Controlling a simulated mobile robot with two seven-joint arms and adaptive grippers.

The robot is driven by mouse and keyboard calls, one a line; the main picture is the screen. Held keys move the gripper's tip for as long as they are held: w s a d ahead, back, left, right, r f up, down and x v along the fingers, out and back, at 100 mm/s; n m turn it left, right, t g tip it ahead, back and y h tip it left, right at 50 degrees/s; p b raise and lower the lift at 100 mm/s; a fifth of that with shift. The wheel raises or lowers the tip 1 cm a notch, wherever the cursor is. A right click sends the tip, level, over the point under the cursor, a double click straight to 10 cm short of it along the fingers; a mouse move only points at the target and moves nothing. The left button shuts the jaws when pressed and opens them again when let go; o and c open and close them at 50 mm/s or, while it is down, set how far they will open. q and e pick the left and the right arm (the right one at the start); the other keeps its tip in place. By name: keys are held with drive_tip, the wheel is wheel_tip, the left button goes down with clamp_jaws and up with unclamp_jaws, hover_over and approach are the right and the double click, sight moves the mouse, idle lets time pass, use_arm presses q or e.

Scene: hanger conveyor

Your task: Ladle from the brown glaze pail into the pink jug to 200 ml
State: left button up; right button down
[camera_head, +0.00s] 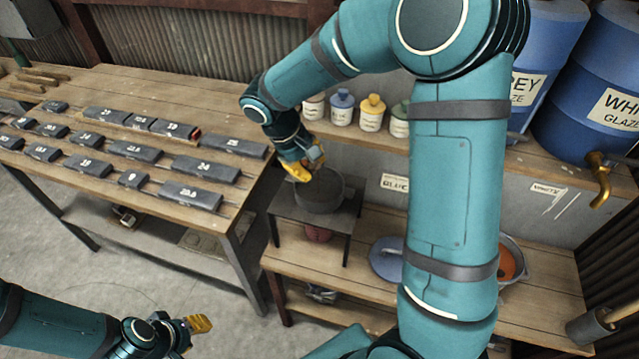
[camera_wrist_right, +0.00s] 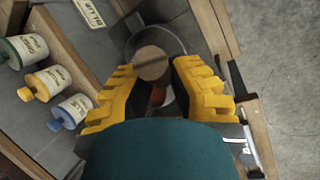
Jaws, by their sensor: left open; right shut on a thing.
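A grey pail (camera_head: 338,203) with a dark inside stands on a small dark stand; its rim also shows in the right wrist view (camera_wrist_right: 130,42). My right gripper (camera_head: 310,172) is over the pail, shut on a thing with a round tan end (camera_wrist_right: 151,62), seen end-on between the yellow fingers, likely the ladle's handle. Its lower part is hidden. A pinkish-red rounded thing (camera_head: 318,234) sits under the stand; it may be the pink jug, mostly hidden. My left gripper (camera_head: 197,325) is open and empty at the lower left, above the floor.
Several small lidded jars (camera_head: 372,112) line the back shelf. A blue round thing (camera_head: 385,258) and a pail of orange glaze (camera_head: 507,264) are on the lower bench. Blue barrels (camera_head: 592,85) stand at right. A table (camera_head: 100,85) with dark numbered blocks is at left.

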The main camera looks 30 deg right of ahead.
drive_tip(key=shift+s+d+f+t+y+b, duration=0.2)
drive_tip(key=shift+s+t+y+b, duration=0.1)
drive_tip(key=shift+b, duration=0.35)
idle(0.8)
drive_tip(key=shift+d, duration=0.1)
drive_tip(key=shift+s+t+b, duration=0.1)
drive_tip(key=shift+t+b, duration=0.2)
drive_tip(key=shift+b, duration=0.1)
drive_tip(key=shift+s+d+f+y+b, duration=0.1)
drive_tip(key=shift+s+d+y+b, duration=0.05)
drive_tip(key=shift+y+b, duration=0.15)
drive_tip(key=shift+s+d+f+t+b, duration=0.15)
drive_tip(key=shift+t+b, duration=0.25)
drive_tip(key=shift+b, duration=0.05)
idle(1.6)
drive_tip(key=shift+s+f, duration=0.1)
drive_tip(key=shift+s+d+f+y+b, duration=0.1)
drive_tip(key=shift+d+y+b, duration=0.05)
drive_tip(key=shift+y+b, duration=0.3)
idle(0.6)
drive_tip(key=shift+s+d+f+t+b, duration=0.15)
drive_tip(key=shift+t+b, duration=0.25)
drive_tip(key=shift+b, duration=0.1)
